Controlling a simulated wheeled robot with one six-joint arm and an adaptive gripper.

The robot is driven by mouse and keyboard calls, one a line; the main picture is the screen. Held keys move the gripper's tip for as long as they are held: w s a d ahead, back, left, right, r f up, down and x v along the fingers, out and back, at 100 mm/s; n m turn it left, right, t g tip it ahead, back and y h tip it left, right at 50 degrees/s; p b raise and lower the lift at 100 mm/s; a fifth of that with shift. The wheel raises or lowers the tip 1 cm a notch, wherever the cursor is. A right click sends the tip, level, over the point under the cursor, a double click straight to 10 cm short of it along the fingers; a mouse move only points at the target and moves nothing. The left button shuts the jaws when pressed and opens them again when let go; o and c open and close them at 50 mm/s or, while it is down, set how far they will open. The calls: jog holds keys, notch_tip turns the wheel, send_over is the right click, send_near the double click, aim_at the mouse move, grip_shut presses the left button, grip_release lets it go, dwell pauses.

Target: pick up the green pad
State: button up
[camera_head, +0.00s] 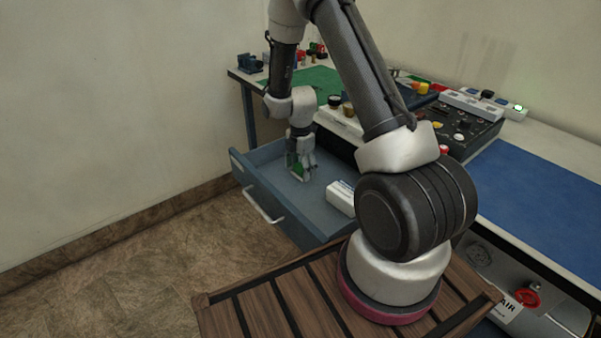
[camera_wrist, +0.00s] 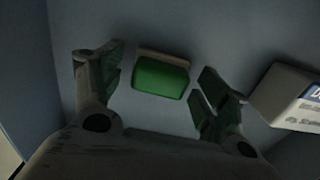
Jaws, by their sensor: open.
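The green pad (camera_wrist: 160,78) lies on the floor of the open drawer, with a tan or brown strip along its far edge. In the wrist view it sits between and slightly beyond my two fingertips, with a gap on each side. My gripper (camera_wrist: 157,88) is open and empty, its fingers showing green inner faces. In the head view my gripper (camera_head: 300,172) points down inside the blue-grey drawer (camera_head: 262,185). The pad cannot be made out clearly there, since the fingers cover that spot.
A white box (camera_head: 341,197) lies in the drawer to the right of my gripper; it also shows in the wrist view (camera_wrist: 284,94). The drawer walls stand around the gripper. The bench above carries a green mat (camera_head: 318,80), a blue mat (camera_head: 545,190) and a dark control panel (camera_head: 462,122).

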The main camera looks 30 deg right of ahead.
aim_at(300, 167)
jog(key=c, duration=1.1)
notch_tip(300, 167, up, 10)
jog(key=shift+o, duration=0.8)
jog(key=shift+c, duration=0.3)
